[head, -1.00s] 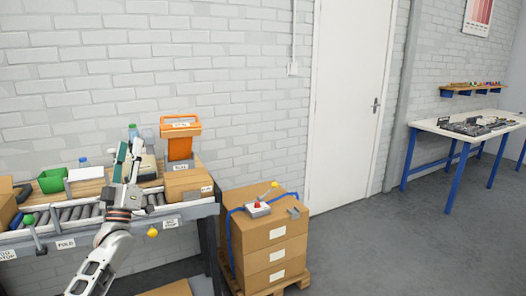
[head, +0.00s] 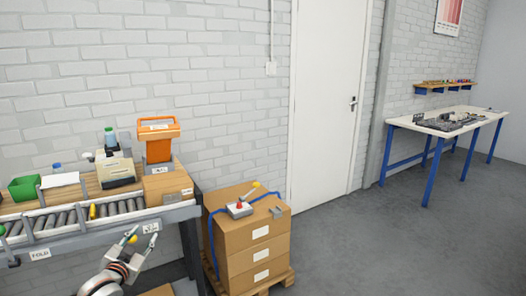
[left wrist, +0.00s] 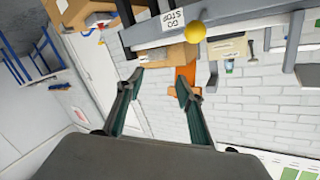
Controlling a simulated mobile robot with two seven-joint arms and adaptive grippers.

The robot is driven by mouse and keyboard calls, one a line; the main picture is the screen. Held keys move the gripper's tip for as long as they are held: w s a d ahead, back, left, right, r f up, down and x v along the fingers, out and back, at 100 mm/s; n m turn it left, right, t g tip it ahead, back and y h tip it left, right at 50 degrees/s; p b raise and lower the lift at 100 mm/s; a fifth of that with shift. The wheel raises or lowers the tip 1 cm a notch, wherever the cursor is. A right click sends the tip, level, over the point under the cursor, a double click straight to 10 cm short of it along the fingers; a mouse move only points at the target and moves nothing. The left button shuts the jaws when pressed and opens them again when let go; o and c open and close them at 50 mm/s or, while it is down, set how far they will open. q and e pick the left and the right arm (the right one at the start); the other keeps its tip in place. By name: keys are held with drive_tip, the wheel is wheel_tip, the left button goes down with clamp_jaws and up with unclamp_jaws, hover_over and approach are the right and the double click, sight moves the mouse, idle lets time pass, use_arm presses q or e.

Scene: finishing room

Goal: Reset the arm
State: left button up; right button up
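My left gripper (head: 142,240) is low in the head view, in front of the conveyor's front rail, with its arm coming up from the bottom edge. In the left wrist view its two green fingers (left wrist: 160,82) stand apart with nothing between them. A yellow ball knob (left wrist: 194,32) shows beyond the fingers in that view, by a "GO STOP" label; in the head view it shows beside a fingertip (head: 133,239). I cannot tell whether they touch. My right gripper is in neither view.
Stacked cartons (head: 247,237) with a lever box (head: 239,209) stand on a pallet to the right. Floor (head: 385,240) is clear farther right.

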use_arm(q)
drive_tip(key=s+d+f+g+h, duration=0.2)
drive_tip(key=s+d+f, duration=0.5)
drive_tip(key=s+f, duration=0.55)
drive_tip(key=s+d+f+g, duration=0.1)
drive_tip(key=s+d+f, duration=0.3)
drive_tip(key=s, duration=0.6)
drive_tip(key=s+d+f+g+h, duration=0.1)
drive_tip(key=s+d+f, duration=0.3)
drive_tip(key=s, duration=0.5)
drive_tip(key=s+d+f+g, duration=0.2)
drive_tip(key=s+d+f, duration=0.2)
drive_tip(key=s, duration=0.6)
drive_tip(key=shift+s+n, duration=0.3)
drive_tip(key=shift+s, duration=0.05)
